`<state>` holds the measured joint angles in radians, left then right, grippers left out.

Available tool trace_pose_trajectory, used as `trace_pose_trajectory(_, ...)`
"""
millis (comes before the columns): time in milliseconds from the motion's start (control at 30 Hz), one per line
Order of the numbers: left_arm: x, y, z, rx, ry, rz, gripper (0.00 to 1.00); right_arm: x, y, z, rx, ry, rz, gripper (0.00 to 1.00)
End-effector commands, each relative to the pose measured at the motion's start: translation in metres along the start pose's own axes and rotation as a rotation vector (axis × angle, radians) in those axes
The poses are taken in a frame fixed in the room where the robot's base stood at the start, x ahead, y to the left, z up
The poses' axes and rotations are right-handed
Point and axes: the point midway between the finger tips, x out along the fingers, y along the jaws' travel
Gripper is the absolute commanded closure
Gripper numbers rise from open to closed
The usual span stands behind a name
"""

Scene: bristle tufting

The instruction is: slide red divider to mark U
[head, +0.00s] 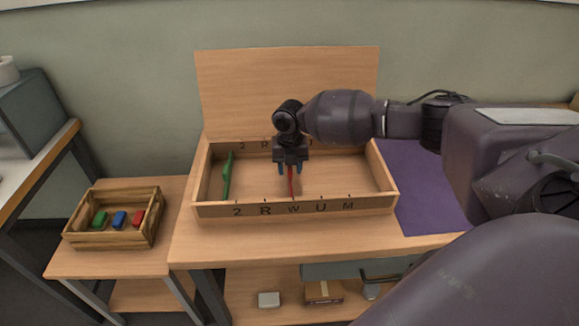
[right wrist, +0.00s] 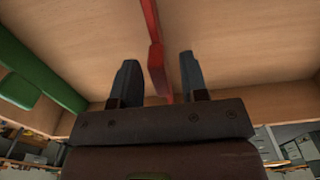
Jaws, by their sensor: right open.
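The red divider (head: 291,184) stands across the open wooden box (head: 378,203), with its near end at the mark W (head: 294,209). The mark U (head: 321,207) is just right of W on the front wall. My right gripper (head: 290,168) is over the red divider and hides part of it. In the right wrist view the red divider (right wrist: 153,50) shows between the two open fingers (right wrist: 157,82), with gaps on both sides. The gripper is open and not closed on it. My left gripper is not in view.
A green divider (head: 227,177) stands at the box's left, near mark 2. The box's right part is clear. Its lid (head: 240,90) stands up behind. A purple mat (head: 425,190) lies to the right. A small crate (head: 95,240) with coloured blocks sits on the left table.

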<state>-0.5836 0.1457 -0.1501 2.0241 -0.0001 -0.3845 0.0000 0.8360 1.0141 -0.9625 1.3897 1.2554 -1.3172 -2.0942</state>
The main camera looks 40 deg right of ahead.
Motion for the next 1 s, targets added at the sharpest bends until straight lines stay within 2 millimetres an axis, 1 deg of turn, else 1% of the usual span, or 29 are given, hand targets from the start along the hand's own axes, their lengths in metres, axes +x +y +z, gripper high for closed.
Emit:
trace_pose_trajectory(133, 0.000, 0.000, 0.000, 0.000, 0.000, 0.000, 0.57, 0.000, 0.000, 0.000, 0.000, 0.000, 0.000, 0.60)
trace_pose_trajectory(167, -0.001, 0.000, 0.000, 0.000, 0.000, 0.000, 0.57, 0.000, 0.000, 0.000, 0.000, 0.000, 0.000, 0.63)
trace_pose_trajectory(400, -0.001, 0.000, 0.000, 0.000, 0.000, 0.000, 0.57, -0.001, 0.000, 0.000, 0.000, 0.000, 0.000, 0.99)
trace_pose_trajectory(633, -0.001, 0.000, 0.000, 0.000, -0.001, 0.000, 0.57, -0.001, 0.000, 0.000, 0.000, 0.000, 0.000, 1.00)
trace_pose_trajectory(733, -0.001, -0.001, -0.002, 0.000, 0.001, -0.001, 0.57, -0.002, -0.007, 0.000, 0.002, 0.000, 0.000, 1.00)
trace_pose_trajectory(767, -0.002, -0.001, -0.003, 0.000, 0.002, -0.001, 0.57, -0.002, -0.011, 0.000, 0.002, -0.001, 0.000, 1.00)
trace_pose_trajectory(1000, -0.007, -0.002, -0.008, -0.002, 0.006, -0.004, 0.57, -0.003, -0.055, 0.001, 0.004, -0.001, -0.001, 1.00)
